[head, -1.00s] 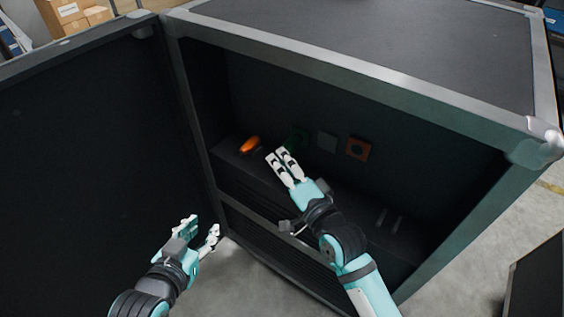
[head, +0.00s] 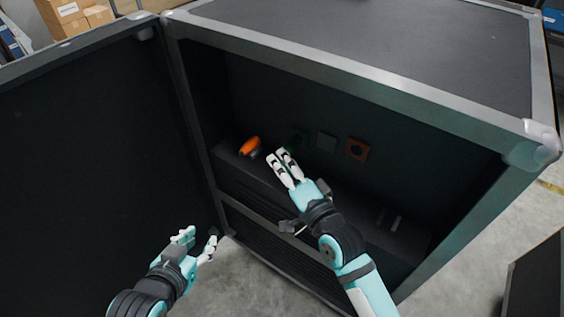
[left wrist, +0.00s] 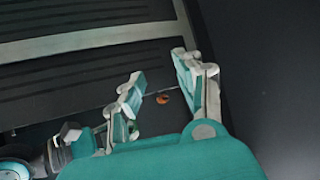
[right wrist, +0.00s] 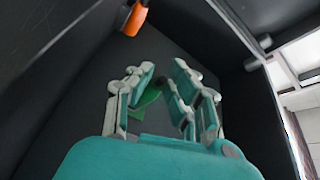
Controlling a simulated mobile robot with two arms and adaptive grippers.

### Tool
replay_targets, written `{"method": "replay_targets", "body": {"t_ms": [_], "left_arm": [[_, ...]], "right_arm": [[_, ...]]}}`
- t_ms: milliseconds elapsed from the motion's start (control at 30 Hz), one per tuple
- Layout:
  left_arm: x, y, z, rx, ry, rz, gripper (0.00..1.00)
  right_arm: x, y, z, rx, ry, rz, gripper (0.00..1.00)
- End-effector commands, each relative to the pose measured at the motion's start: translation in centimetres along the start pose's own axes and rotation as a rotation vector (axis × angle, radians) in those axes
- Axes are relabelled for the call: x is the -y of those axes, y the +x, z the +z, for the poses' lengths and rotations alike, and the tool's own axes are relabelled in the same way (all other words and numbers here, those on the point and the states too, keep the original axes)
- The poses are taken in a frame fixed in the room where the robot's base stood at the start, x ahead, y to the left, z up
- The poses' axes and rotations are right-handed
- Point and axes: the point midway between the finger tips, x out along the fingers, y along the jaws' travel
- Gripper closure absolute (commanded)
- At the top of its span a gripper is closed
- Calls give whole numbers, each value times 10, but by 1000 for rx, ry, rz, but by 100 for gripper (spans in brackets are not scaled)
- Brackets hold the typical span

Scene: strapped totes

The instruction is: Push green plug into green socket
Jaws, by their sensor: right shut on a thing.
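The green socket (head: 299,138) is a dark green square on the back wall inside the case, partly hidden behind my right gripper (head: 283,160). My right gripper reaches into the case and is shut on the green plug, which the fingers hide in the head view. In the right wrist view, green (right wrist: 148,96) shows between the fingers, in front of the dark wall. I cannot tell whether the plug touches the socket. My left gripper (head: 197,241) is open and empty, low in front of the case opening; its fingers stand apart in the left wrist view (left wrist: 160,88).
An orange plug (head: 250,146) rests on the dark ledge left of my right gripper. A grey socket (head: 326,141) and an orange socket (head: 357,150) sit right of the green one. The open door (head: 95,150) bounds the left; the metal-edged frame (head: 360,83) surrounds the opening.

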Motion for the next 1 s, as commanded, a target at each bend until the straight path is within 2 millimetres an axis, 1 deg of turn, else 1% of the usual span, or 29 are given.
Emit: {"method": "replay_targets", "body": {"t_ms": [600, 1000], "left_arm": [[1, -4, 16, 81, -1, -3, 65], [2, -5, 17, 84, 1, -3, 65]], "right_arm": [[0, 0, 0, -3, 1, 1, 100], [0, 0, 0, -3, 1, 1, 100]]}}
